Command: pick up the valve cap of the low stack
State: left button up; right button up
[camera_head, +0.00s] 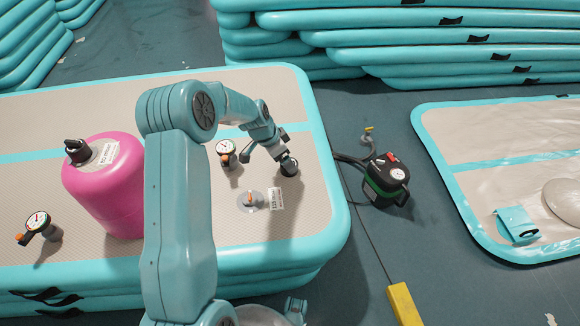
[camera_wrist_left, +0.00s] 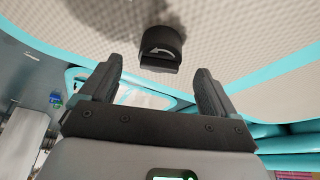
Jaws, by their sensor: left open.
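The black valve cap (camera_wrist_left: 160,48) with a white curved arrow shows in the left wrist view, just beyond my fingertips and roughly between them. In the head view the dark cap (camera_head: 289,167) sits on the beige top of the low stack (camera_head: 275,85), near its right edge. My left gripper (camera_head: 268,153) is over the stack, close beside the cap; it also shows in the left wrist view (camera_wrist_left: 158,80). Its two fingers are apart with nothing between them. Whether a finger touches the cap is hard to tell.
A pink tank (camera_head: 108,190) and two gauges (camera_head: 226,148) (camera_head: 38,222) stand on the stack. A grey valve with an orange lever (camera_head: 250,199) lies nearer. A black-green pump (camera_head: 386,180) is on the floor to the right. Taller teal stacks (camera_head: 430,45) stand behind.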

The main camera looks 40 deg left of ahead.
pick_arm(q)
jog(key=b+x, duration=0.2)
jog(key=x, duration=0.3)
jog(key=shift+w+r, duration=0.1)
jog(key=c, duration=1.1)
jog(key=shift+r, duration=0.1)
